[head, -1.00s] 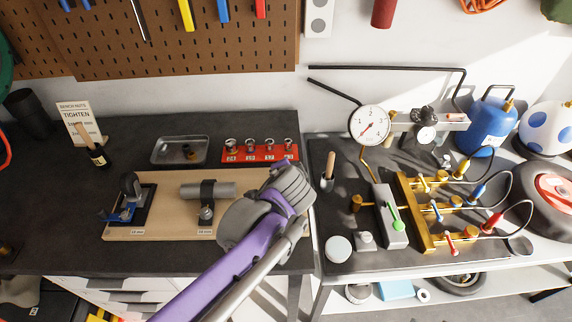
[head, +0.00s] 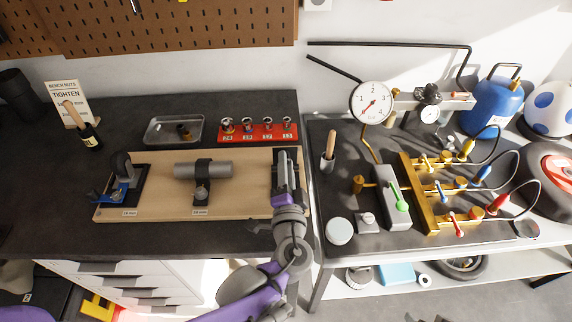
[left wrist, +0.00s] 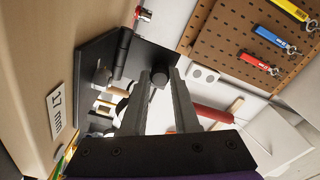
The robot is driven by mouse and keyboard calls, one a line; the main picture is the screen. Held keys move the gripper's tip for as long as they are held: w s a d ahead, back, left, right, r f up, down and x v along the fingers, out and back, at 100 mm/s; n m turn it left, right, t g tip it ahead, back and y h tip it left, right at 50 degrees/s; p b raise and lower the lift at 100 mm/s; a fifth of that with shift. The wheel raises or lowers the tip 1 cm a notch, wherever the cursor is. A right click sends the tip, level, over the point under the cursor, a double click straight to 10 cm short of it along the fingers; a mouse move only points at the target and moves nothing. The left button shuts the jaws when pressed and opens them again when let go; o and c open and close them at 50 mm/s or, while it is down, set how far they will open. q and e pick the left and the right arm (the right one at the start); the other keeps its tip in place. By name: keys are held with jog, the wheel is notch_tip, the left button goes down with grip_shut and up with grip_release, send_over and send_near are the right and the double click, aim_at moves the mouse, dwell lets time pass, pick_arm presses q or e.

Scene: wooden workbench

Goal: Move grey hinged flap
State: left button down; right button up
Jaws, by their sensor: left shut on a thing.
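The grey hinged flap (head: 281,163) is on a dark fixture at the right end of the wooden board (head: 235,206). My left gripper (head: 288,184) reaches over it from the front, and its arm hides part of the fixture. In the left wrist view my left gripper (left wrist: 160,76) has its two fingers on either side of a dark round part and is shut on it. This part appears to belong to the flap. A black hinge plate (left wrist: 97,62) is beside the fingers, near the "17 mm" label (left wrist: 56,112). A small dark shape at the head view's bottom edge may be my right gripper (head: 428,318).
A clamped cylinder (head: 203,170) and a blue-black fixture (head: 122,185) share the board. A red socket rack (head: 260,133) and metal tray (head: 174,130) stand behind. The gauge (head: 372,102) and brass manifold (head: 425,200) are to the right.

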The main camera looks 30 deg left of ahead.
pick_arm(q)
jog(key=shift+s+f, duration=0.1)
dwell(0.4)
jog(key=c, duration=0.7)
grip_release()
jog(key=shift+o, duration=0.2)
jog(key=v, duration=1)
jog(key=shift+s+d+f, duration=0.1)
jog(key=shift+s+d, duration=0.05)
jog(key=shift+s, duration=0.15)
